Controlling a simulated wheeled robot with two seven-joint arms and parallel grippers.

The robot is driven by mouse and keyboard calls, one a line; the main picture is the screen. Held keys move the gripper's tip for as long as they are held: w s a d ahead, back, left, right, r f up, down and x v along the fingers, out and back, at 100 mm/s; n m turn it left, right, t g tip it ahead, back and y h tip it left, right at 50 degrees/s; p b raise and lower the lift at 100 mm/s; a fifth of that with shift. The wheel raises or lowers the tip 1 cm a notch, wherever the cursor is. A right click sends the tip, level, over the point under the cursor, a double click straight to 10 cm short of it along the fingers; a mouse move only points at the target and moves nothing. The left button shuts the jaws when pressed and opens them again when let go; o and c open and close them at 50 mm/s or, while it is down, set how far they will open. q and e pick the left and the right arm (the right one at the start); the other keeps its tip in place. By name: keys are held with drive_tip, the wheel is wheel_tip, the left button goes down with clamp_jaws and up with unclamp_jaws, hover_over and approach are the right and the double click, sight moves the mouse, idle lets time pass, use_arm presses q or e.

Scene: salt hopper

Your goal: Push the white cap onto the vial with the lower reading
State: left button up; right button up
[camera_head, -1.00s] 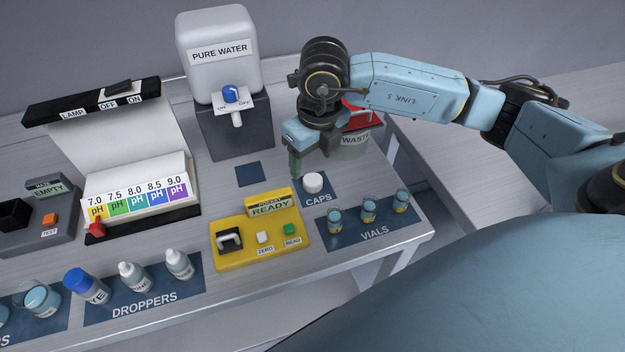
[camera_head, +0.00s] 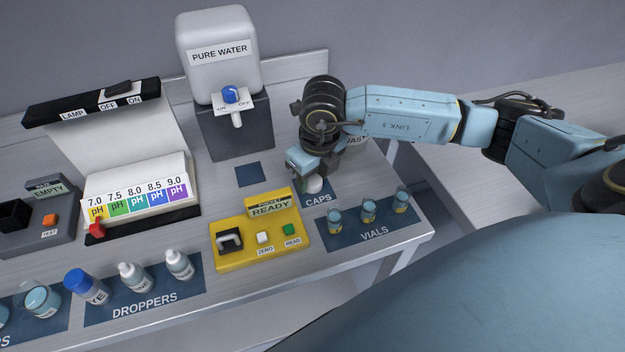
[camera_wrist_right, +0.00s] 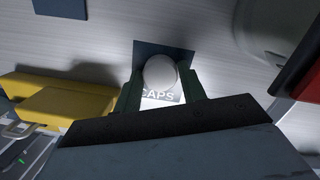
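The white cap (camera_head: 314,186) sits on the CAPS mat (camera_head: 322,200), partly hidden in the head view by my right gripper (camera_head: 304,186). In the right wrist view the cap (camera_wrist_right: 160,71) lies between the two dark fingertips of my right gripper (camera_wrist_right: 162,84), which are spread to either side of it. I cannot tell whether they touch it. Three small vials with bluish tops and yellow lower parts stand in a row on the VIALS mat: left (camera_head: 335,222), middle (camera_head: 369,212) and right (camera_head: 401,202). No readings are legible on them. My left gripper is not in view.
The yellow pocket meter (camera_head: 235,259) showing READY stands left of the vials. A red-rimmed WASTE bin is behind my right arm, mostly hidden. The pure water tank (camera_head: 220,70) is at the back. Several dropper bottles (camera_head: 132,277) stand front left.

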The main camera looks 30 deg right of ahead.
drive_tip(key=c, duration=0.5)
